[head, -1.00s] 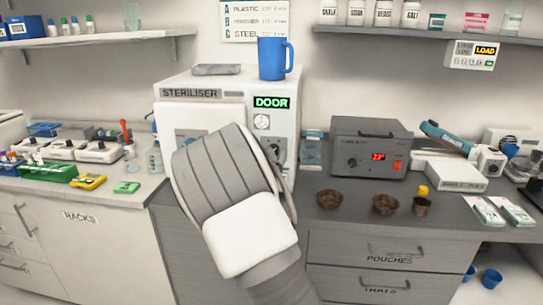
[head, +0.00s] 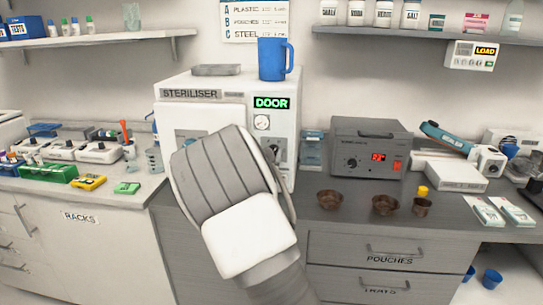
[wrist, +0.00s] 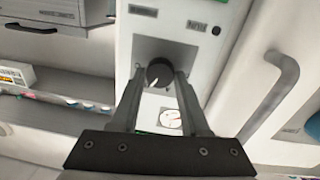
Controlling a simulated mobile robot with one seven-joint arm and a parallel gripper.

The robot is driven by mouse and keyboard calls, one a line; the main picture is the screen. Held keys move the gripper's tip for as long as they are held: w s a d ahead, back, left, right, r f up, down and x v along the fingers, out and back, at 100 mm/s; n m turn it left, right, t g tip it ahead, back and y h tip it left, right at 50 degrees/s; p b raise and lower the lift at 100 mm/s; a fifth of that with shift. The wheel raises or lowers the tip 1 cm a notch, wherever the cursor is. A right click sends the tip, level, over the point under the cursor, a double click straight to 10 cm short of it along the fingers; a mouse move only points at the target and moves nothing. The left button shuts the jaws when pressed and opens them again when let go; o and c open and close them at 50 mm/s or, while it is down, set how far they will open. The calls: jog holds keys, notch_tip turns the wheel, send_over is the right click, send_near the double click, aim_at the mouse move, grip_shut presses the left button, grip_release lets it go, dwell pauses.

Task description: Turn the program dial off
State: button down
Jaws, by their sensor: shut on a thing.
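The white steriliser (head: 210,80) stands on the counter, its green display reading DOOR. In the wrist view its program dial (wrist: 158,70) is a dark round knob with a small white pointer mark, directed to the lower left in that picture. My gripper (wrist: 160,76) is shut on the dial, one finger on each side. Labels (wrist: 143,10) sit near the dial, but I cannot read them clearly. A round gauge (wrist: 171,120) shows between the fingers.
A blue mug (head: 272,58) and a grey tray (head: 216,70) stand on the steriliser. A large door handle (wrist: 270,95) is right of my gripper in the wrist view. To the right stand a grey heater box (head: 350,150) and small brown bowls (head: 330,199).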

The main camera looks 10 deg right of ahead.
jog(key=n+p, duration=0.2)
jog(key=n, duration=0.4)
jog(key=n+p, duration=0.1)
jog(key=n, duration=0.5)
jog(key=shift+f+n+t, duration=0.1)
jog(key=shift+n+t, duration=0.2)
jog(key=n, duration=0.6)
jog(key=shift+n+y, duration=0.3)
jog(key=shift+n, duration=0.1)
jog(key=n, duration=0.5)
jog(key=shift+d+y, duration=0.1)
jog(key=shift+y, duration=0.2)
jog(key=shift+c, duration=2)
grip_release()
